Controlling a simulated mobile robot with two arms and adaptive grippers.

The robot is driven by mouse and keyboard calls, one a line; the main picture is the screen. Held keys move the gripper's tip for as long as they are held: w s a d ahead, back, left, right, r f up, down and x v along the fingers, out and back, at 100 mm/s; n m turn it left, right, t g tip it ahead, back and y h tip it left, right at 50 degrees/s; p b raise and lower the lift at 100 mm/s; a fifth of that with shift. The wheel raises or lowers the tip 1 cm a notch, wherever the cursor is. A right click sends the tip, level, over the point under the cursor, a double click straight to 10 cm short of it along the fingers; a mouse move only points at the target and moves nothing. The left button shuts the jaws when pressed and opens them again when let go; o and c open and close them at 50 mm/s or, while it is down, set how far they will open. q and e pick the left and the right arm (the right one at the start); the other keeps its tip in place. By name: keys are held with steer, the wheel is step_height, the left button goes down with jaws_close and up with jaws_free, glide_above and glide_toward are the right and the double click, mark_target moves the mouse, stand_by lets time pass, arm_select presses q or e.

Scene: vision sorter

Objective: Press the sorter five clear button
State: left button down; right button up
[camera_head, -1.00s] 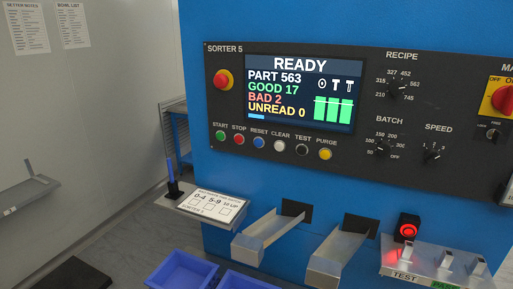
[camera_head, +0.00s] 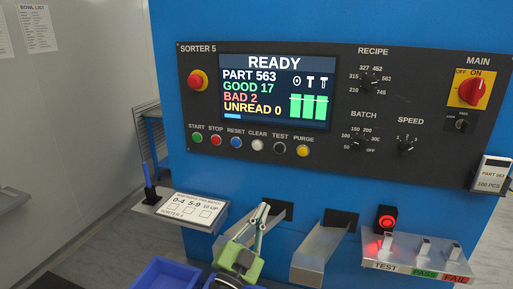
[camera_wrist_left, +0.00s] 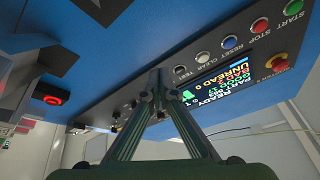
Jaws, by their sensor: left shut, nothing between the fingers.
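The clear button (camera_head: 258,145) is a round white button on the dark panel of Sorter 5, between the blue reset button (camera_head: 236,143) and the black test button (camera_head: 280,147). In the upside-down left wrist view the clear button (camera_wrist_left: 203,57) shows above and right of the fingertips. My left gripper (camera_head: 263,207) is shut and empty. In the head view its tips point up, below the clear button and apart from it, in front of a metal chute. The closed tips also show in the left wrist view (camera_wrist_left: 158,76). My right gripper is not in view.
The screen (camera_head: 274,91) reads READY. A red emergency button (camera_head: 198,80) and a yellow purge button (camera_head: 302,151) are on the same panel. Metal chutes (camera_head: 318,251), a sheet shelf (camera_head: 186,208) and a test shelf (camera_head: 399,250) jut out below. A blue bin (camera_head: 160,272) stands lower left.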

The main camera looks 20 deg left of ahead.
mark_target(257, 145)
arm_select(q)
steer(key=a+r+n+t+y, duration=0.1)
steer(key=a+r+t+y, duration=0.1)
steer(key=r, duration=0.4)
steer(key=s+a+r+n+t+y, duration=0.1)
steer(key=a+r+t+y, duration=0.1)
steer(key=r, duration=0.4)
steer(key=shift+a+r+t+y, duration=0.25)
steer(key=shift+a+t+y, duration=0.15)
steer(key=shift+t+y, duration=0.3)
steer(key=w+b, duration=0.5)
steer(key=w, duration=0.3)
steer(key=shift+w+d+b, duration=0.15)
steer(key=shift+w+b, duration=0.25)
steer(key=shift+w, duration=0.15)
